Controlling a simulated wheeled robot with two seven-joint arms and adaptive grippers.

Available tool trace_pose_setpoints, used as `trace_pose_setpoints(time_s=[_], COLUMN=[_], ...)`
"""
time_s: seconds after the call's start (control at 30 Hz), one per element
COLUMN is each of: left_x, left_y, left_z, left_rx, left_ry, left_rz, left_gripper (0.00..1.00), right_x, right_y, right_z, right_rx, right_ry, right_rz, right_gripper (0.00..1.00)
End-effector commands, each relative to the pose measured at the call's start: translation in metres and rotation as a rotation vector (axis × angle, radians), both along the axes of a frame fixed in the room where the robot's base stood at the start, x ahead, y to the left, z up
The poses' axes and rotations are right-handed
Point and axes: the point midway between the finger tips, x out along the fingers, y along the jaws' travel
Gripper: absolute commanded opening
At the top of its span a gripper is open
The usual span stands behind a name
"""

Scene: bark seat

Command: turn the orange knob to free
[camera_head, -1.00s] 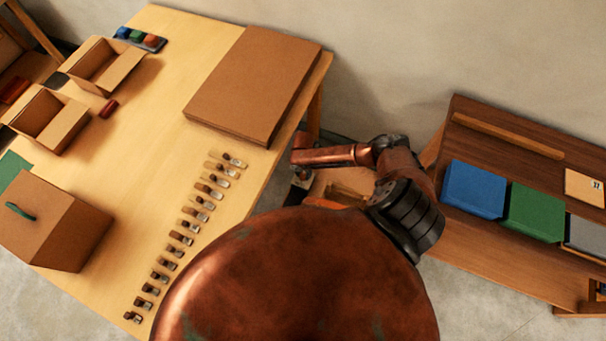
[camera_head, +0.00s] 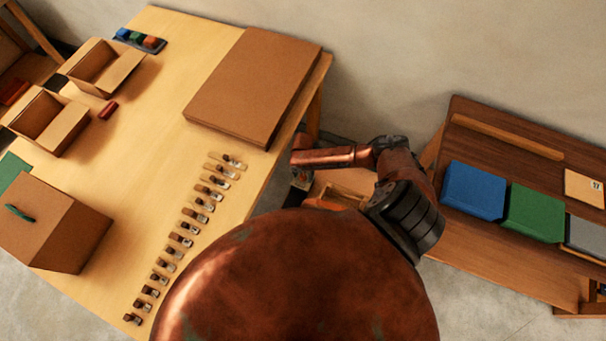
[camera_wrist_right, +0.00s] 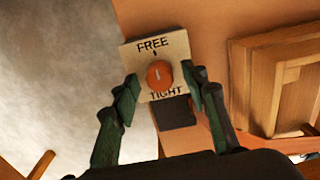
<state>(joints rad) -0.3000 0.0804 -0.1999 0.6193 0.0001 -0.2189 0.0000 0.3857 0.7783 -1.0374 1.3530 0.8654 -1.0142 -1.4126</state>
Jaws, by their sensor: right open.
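The orange knob (camera_wrist_right: 159,75) sits on a pale square plate (camera_wrist_right: 178,48) in the right wrist view. The plate reads FREE above the knob and TIGHT below it. A small pale mark on the knob points roughly up toward FREE. My right gripper (camera_wrist_right: 163,88) is open, with one green finger on each side of the knob; I cannot tell whether either finger touches it. In the head view my right gripper (camera_head: 301,176) is partly hidden behind my arm beside the table, and the knob cannot be made out there. My left gripper is out of view.
A dark block (camera_wrist_right: 176,113) is just below the plate. A wooden frame (camera_wrist_right: 277,80) stands to its right. In the head view the light wooden table (camera_head: 150,175) holds boxes and a row of small pieces; a brown bench (camera_head: 470,250) stands right.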

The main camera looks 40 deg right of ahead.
Motion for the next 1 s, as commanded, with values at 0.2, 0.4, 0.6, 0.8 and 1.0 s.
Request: trace_pose_setpoints(time_s=[0.2, 0.4, 0.6, 0.8, 1.0], left_x=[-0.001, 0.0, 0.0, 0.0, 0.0], left_y=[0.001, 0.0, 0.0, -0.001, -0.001], left_z=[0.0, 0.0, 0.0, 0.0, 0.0], left_rx=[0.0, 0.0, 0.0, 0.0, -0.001], left_ry=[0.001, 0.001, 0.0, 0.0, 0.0], left_rz=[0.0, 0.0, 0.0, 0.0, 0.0], left_gripper=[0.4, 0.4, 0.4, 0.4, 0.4], right_x=[0.001, 0.001, 0.001, 0.0, 0.0], right_y=[0.0, -0.001, -0.001, 0.0, 0.0], right_z=[0.019, 0.06, 0.098, 0.117, 0.12], right_rx=[0.001, -0.002, -0.001, 0.0, 0.0], right_ry=[-0.002, -0.003, -0.002, 0.001, 0.001], right_rz=[0.002, 0.002, 0.001, 0.0, 0.0], right_gripper=[0.41, 0.41, 0.41, 0.41, 0.41])
